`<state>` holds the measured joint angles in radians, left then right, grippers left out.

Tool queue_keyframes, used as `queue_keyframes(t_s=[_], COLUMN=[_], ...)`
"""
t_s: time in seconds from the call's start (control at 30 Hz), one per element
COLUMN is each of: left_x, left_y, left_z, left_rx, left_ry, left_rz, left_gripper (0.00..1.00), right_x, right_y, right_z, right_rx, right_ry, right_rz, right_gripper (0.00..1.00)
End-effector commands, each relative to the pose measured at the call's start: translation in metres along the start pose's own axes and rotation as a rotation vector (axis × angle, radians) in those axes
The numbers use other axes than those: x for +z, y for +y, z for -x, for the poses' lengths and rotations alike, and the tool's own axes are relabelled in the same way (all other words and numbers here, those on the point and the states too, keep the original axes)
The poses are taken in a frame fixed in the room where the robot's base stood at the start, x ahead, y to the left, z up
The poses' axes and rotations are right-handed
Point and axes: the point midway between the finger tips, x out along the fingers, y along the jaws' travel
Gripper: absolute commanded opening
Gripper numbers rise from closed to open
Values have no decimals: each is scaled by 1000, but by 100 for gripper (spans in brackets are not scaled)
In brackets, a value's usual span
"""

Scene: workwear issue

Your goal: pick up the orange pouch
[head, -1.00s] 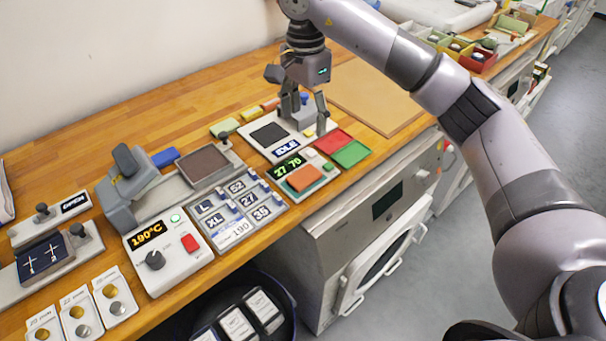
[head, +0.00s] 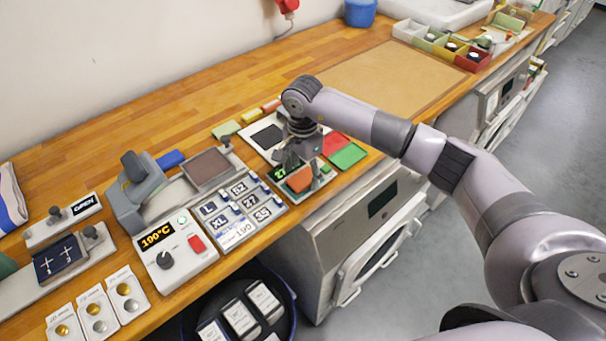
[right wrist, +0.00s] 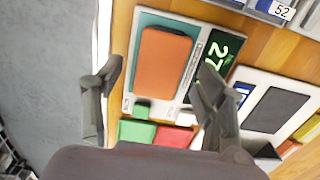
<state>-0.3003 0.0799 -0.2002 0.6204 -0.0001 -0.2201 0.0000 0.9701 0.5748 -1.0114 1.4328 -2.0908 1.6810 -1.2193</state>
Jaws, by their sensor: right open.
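The orange pouch (head: 299,180) lies flat on the teal pad of a scale with a green number display, near the front edge of the wooden bench. My right gripper (head: 293,164) is above the scale, close to the pouch. In the right wrist view its fingers (right wrist: 158,72) are spread wide, one on each side of the pouch, with nothing between them. My left gripper is out of view.
Red (head: 335,143) and green (head: 348,156) trays lie right of the scale. A grey panel of numbered keys (head: 238,215) and a temperature control box (head: 172,247) stand to its left. The tan mat (head: 395,78) at the back right is bare.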

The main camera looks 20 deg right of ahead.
Motion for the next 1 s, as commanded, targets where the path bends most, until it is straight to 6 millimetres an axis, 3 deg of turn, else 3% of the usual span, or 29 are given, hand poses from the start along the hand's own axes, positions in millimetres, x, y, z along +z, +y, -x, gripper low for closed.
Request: queue_keyframes(t_s=[0.33,1.0], left_x=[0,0], left_y=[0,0], left_z=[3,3], left_rx=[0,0], left_ry=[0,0], left_rz=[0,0], left_gripper=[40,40], right_x=[0,0], right_y=[0,0], right_z=[-10,-10], right_rx=[0,0], right_ry=[1,1], right_rz=[1,0], right_gripper=[64,20])
